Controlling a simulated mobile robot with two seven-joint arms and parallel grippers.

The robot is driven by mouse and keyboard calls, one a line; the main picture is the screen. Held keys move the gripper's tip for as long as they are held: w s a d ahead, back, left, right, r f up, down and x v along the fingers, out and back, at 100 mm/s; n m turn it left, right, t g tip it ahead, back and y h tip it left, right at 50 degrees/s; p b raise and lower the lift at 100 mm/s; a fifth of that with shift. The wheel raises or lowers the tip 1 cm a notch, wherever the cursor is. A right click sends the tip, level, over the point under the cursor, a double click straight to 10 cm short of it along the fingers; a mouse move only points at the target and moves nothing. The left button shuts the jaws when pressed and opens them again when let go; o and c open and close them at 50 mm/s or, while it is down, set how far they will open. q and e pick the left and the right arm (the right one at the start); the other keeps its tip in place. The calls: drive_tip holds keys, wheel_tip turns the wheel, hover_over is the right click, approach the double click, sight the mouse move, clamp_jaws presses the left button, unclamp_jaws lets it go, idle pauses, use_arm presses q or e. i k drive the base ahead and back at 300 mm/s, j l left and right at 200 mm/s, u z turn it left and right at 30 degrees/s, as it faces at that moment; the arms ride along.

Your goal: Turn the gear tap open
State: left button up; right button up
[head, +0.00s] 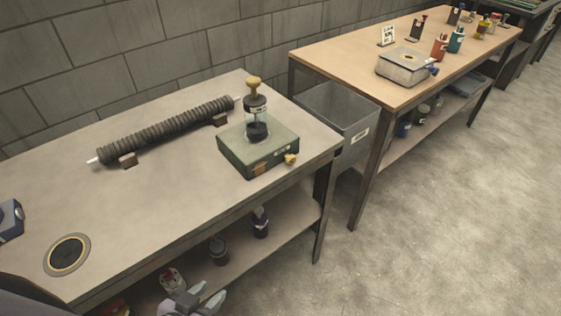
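A green box-shaped device (262,158) stands on the near workbench towards its right end. A clear cylinder with dark contents (257,118) rises from its top, capped by a yellow knob (253,84). A second, smaller yellow knob (291,159) sticks out low on the device's front right side. I cannot tell which knob is the gear tap, or how far either is turned. My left gripper (208,292) is at the bottom edge, in front of the bench and well below the device. Its two fingertips look apart, with nothing between them. My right gripper is out of view.
A dark ribbed roller (168,131) lies on supports behind, left of the device. A round dark disc (67,254) is set near the bench's front left. Bottles (260,222) stand on the lower shelf. A grey bin (338,110) stands between the benches. The floor at right is clear.

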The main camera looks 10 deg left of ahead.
sight(290, 159)
drive_tip(key=i+l+u, duration=0.1)
drive_tip(key=u, duration=0.35)
drive_tip(key=l+u, duration=0.25)
drive_tip(key=u, duration=0.25)
drive_tip(key=i+l+u, duration=0.1)
drive_tip(key=l+u, duration=0.35)
drive_tip(key=l, duration=0.3)
drive_tip(key=l+u, duration=0.2)
drive_tip(key=l, duration=0.55)
drive_tip(key=k+l+u, duration=0.15)
drive_tip(key=l, duration=1.3)
drive_tip(key=k+l, duration=0.1)
drive_tip(key=l, duration=0.55)
